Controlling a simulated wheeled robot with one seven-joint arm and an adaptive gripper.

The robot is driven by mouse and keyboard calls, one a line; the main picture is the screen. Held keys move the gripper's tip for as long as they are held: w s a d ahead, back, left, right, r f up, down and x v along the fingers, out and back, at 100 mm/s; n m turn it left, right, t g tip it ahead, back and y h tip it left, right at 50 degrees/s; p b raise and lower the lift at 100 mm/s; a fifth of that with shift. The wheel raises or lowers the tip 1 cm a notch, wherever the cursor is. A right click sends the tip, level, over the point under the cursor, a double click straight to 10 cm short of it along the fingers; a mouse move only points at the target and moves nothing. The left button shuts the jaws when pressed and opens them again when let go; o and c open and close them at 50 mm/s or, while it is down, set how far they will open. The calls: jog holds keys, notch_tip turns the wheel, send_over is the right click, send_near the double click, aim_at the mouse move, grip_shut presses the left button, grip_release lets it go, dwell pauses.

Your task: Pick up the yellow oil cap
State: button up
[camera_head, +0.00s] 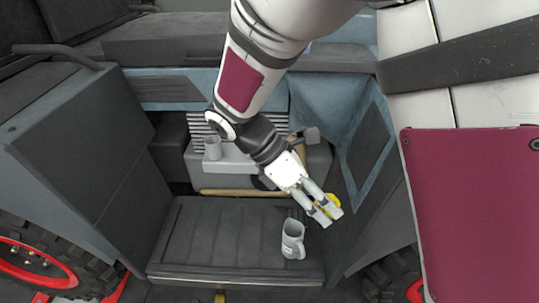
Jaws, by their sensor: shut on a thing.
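The yellow oil cap (333,201) shows at the fingertips of my gripper (322,209), partly hidden by the fingers. My gripper is shut on it. The cap is over the right end of the dark ribbed step. I cannot tell whether it touches any surface beneath.
A wooden handle (245,193) lies along the back of the step. A dark side panel (372,195) rises at the right. The step's left part is clear.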

jog(key=w+a+f+n+t+h, duration=0.1)
jog(key=a+f+n+t, duration=0.3)
jog(key=a+f+n, duration=0.2)
jog(key=a+f+n+t+h+b, duration=0.1)
jog(key=a+f+n+t, duration=0.4)
jog(key=f+n, duration=0.5)
jog(key=w+a+f+n+t+h, duration=0.1)
jog(key=a+f+n+t, duration=0.4)
jog(key=f, duration=0.8)
jog(key=shift+w+a+f+n+h+b, duration=0.2)
jog(key=shift+a+n+h, duration=0.2)
jog(key=shift+n, duration=0.45)
jog(key=shift+w+a+f+n+h+b, duration=0.15)
jog(key=shift+a+n+h, duration=0.25)
jog(key=shift+n, duration=0.45)
jog(key=shift+p+x, duration=0.95)
jog(key=shift+x, duration=3.95)
jog(key=shift+w+r, duration=0.1)
jog(key=shift+r, duration=0.1)
jog(key=shift+o, duration=1.1)
jog(key=c, duration=0.6)
jog(key=shift+o, duration=0.2)
notch_tip(320, 180, up, 2)
jog(key=shift+r+p, duration=0.25)
jog(key=shift+p, duration=0.65)
jog(key=shift+a, duration=0.15)
